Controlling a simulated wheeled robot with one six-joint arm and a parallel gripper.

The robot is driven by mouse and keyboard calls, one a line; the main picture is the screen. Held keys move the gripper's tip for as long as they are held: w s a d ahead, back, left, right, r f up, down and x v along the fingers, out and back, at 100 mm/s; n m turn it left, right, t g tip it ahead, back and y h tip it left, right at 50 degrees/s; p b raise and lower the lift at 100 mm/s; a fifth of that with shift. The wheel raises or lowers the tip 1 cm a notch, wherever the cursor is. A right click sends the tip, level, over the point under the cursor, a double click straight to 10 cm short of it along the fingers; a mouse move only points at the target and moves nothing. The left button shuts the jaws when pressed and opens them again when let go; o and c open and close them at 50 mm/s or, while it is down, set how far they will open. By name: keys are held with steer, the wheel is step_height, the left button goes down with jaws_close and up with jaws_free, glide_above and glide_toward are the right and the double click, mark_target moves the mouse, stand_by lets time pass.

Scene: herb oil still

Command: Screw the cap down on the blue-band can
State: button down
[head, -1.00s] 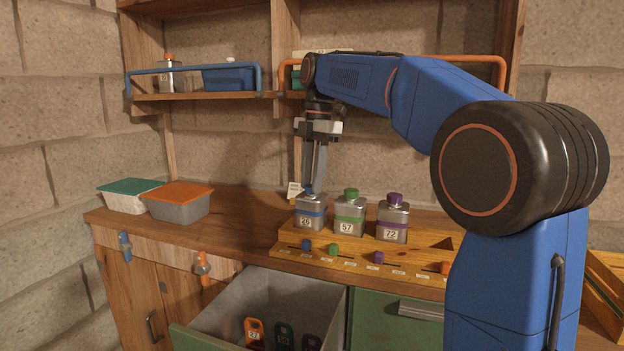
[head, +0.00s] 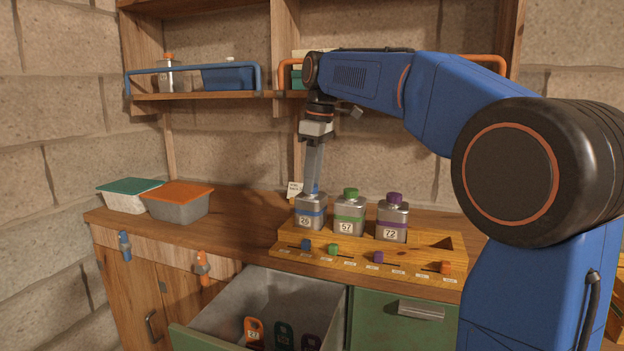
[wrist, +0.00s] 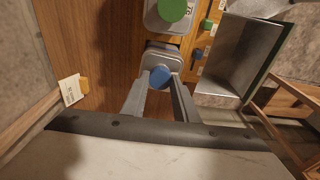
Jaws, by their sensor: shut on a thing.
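The blue-band can (head: 310,213), a grey metal can with a blue band and a number label, stands upright at the left of the wooden rack. It also shows in the wrist view (wrist: 163,50). Its blue cap (wrist: 160,76) is over the can's top, between my fingertips. My gripper (head: 314,188) points down from above and is shut on the blue cap; the wrist view shows both fingers (wrist: 160,82) against its sides. The fingers hide most of the cap in the head view, and I cannot tell how far down it sits.
A green-band can (head: 349,215) and a purple-band can (head: 392,220) stand close to the right on the rack (head: 290,245). Coloured sliders line its front. An open drawer (head: 225,305) is below. Two lidded tubs (head: 178,205) stand left; a shelf (head: 205,95) is above.

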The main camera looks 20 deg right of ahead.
steer(key=m, duration=0.6)
steer(key=shift+m+t+h, duration=0.3)
steer(key=shift+m+h, duration=0.1)
steer(key=c, duration=1.4)
jaws_free()
steer(key=shift+o, duration=0.2)
steer(key=shift+r, duration=0.1)
steer(key=shift+r, duration=3.4)
